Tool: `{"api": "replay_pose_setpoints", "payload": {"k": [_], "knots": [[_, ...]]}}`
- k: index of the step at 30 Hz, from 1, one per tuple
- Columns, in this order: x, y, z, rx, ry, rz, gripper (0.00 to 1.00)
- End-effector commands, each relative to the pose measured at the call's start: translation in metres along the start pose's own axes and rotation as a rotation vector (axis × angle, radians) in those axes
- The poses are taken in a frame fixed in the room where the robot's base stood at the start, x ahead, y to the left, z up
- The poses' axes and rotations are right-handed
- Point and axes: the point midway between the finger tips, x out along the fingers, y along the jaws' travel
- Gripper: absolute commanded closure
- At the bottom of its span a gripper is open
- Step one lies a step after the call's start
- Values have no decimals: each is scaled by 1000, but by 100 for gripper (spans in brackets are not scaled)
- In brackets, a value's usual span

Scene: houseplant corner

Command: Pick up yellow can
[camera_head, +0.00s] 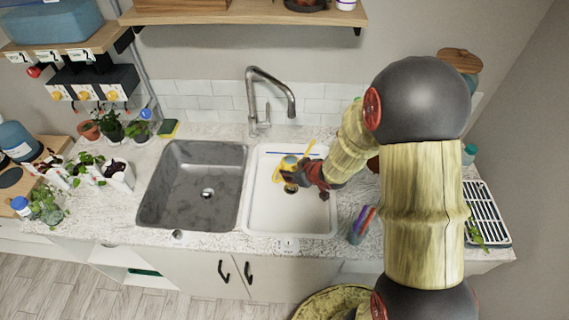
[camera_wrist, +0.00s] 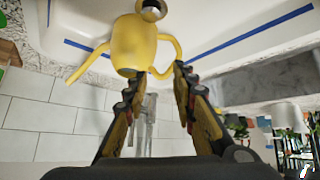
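The yellow can (camera_wrist: 132,45) is a small watering can with a spout and a looped handle. In the head view the yellow can (camera_head: 278,173) is in the white basin, partly hidden by my gripper (camera_head: 298,178). In the wrist view its spout points left and its handle curves right. My gripper (camera_wrist: 156,80) is open, with its fingers apart. The can's lower body and handle are close to and partly between the fingertips. The right fingertip overlaps the handle's edge; I cannot tell whether it touches.
The white basin (camera_head: 258,218) has raised walls around the can. A grey basin (camera_head: 150,205) lies left of it, and a faucet (camera_head: 252,105) stands behind. A colourful striped object (camera_head: 362,225) is on the counter to the right. Potted plants (camera_head: 110,128) stand on the left.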

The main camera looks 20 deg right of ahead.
Motion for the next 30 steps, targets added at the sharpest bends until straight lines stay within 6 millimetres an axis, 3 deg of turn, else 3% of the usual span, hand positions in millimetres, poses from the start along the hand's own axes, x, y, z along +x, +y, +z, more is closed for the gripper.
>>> {"api": "replay_pose_setpoints", "payload": {"k": [2,7,19,27,30], "knots": [[13,-11,12,6,12,-49,74],[26,-22,21,11,33,-95,74],[61,-25,20,10,34,-96,74],[98,-26,19,10,34,-96,74],[101,-26,18,10,35,-95,74]]}}
